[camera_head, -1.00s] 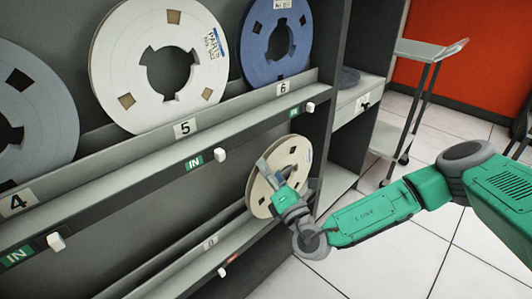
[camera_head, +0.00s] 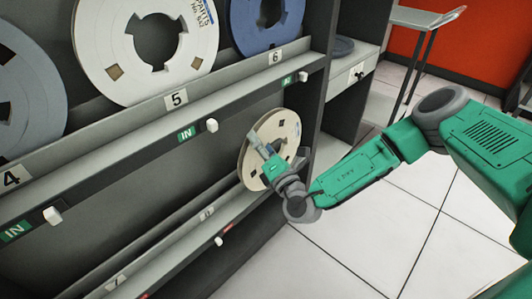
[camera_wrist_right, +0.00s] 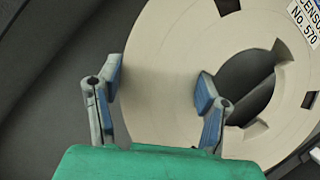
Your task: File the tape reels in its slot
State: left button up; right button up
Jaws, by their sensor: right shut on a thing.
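My right gripper (camera_head: 264,150) is shut on a cream tape reel (camera_head: 285,130) in the head view. The reel is upright at the right end of the lower rack row, below the slot labelled 6. In the right wrist view my gripper (camera_wrist_right: 160,88) has one finger by the reel's outer rim and the other by its hub hole. The reel (camera_wrist_right: 180,40) there bears a label ending in No. 570. Whether its bottom edge rests in the lower ledge (camera_head: 205,218) is hard to tell. My left gripper is not in view.
A white reel (camera_head: 105,45) stands in slot 5, a blue reel (camera_head: 290,30) in slot 6 and a grey-blue reel (camera_head: 35,95) in slot 4. Green IN tags and white knobs (camera_head: 212,125) line the upper ledge. A cart (camera_head: 425,17) stands behind; the floor at right is clear.

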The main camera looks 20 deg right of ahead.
jog(key=w+d+r, duration=0.1)
jog(key=w+r, duration=0.1)
jog(key=w, duration=0.3)
jog(key=w+d+r, duration=0.2)
jog(key=w, duration=0.3)
jog(key=shift+d, duration=0.3)
